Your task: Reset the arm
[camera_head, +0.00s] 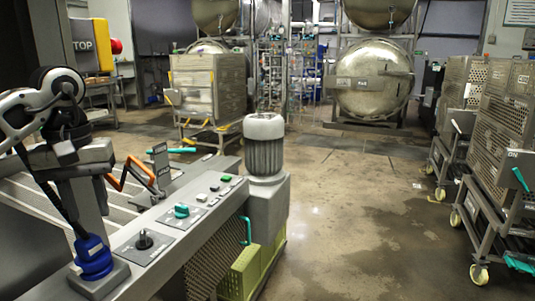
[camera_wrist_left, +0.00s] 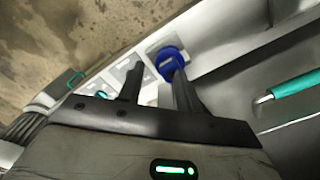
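My left arm (camera_head: 45,105) comes in from the left, over the near end of the grey control console (camera_head: 205,235). My left gripper (camera_head: 90,225) points down above a blue round knob (camera_head: 94,258) on a grey base. In the left wrist view the gripper's two dark fingers (camera_wrist_left: 158,70) stand apart with nothing held between them. The blue knob (camera_wrist_left: 171,62) shows beyond the fingertips, close to the right finger. Whether a finger touches the knob cannot be told. My right gripper is not in view.
The console carries a black knob (camera_head: 144,241), a teal switch (camera_head: 181,211) and an orange lever (camera_head: 135,175). A grey motor (camera_head: 264,150) stands at its far end. Perforated carts (camera_head: 500,130) are at the right. Round retort doors (camera_head: 373,85) stand behind. The middle floor is clear.

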